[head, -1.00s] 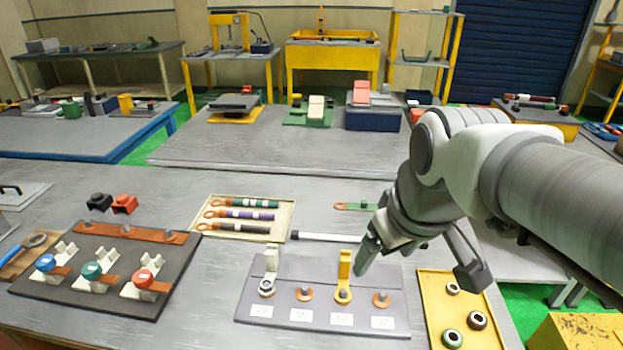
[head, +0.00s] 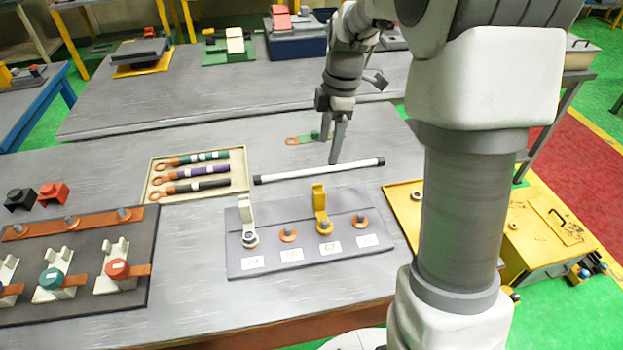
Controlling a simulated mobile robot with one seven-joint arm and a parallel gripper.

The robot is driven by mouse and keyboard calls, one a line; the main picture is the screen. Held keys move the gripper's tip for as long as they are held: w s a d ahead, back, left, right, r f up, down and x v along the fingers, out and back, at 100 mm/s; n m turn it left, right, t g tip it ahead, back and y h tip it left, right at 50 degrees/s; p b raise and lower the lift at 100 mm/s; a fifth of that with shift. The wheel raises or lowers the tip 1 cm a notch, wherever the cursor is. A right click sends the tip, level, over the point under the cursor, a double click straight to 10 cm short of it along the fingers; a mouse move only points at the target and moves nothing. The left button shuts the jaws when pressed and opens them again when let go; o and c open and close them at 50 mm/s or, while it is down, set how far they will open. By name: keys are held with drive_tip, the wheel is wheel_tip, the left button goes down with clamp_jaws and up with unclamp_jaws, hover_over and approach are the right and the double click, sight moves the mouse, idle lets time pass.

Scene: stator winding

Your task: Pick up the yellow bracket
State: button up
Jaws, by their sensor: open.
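The yellow bracket (head: 320,203) stands upright on the grey board (head: 350,226), at the third post from the left, with its foot around that post. A similar cream bracket (head: 247,216) stands at the leftmost post. My gripper (head: 335,148) is open and empty. It points down behind the board, farther from the camera than the yellow bracket and slightly to its right, near the white rod. One finger partly hides the other in this view.
The white rod with black ends (head: 318,172) lies behind the board. A tray (head: 156,198) of cables is to its left. A fixture board (head: 84,245) with coloured caps is at left. A yellow tray (head: 405,189) is at right, partly hidden by my arm.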

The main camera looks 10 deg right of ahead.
sight(319, 192)
drive_tip(key=f, duration=0.4)
drive_tip(key=a+f, duration=0.1)
drive_tip(key=f, duration=0.6)
drive_tip(key=shift+a+f, duration=0.15)
drive_tip(key=shift+f, duration=0.15)
drive_tip(key=shift+w+a+f, duration=0.1)
drive_tip(key=shift+a+f, duration=0.05)
drive_tip(key=shift+f, duration=1.3)
drive_tip(key=shift+w+a+f, duration=0.1)
drive_tip(key=shift+f, duration=1.3)
clamp_jaws()
drive_tip(key=shift+r, duration=0.1)
drive_tip(key=shift+r, duration=0.45)
drive_tip(key=r, duration=0.2)
drive_tip(key=d+r, duration=0.1)
drive_tip(key=shift+s+r, duration=0.1)
drive_tip(key=shift+r, duration=0.25)
drive_tip(key=s+d+r, duration=0.3)
drive_tip(key=d+r, duration=0.3)
drive_tip(key=d, duration=0.4)
drive_tip(key=shift+d+r+b, duration=0.15)
drive_tip(key=shift+b, duration=0.2)
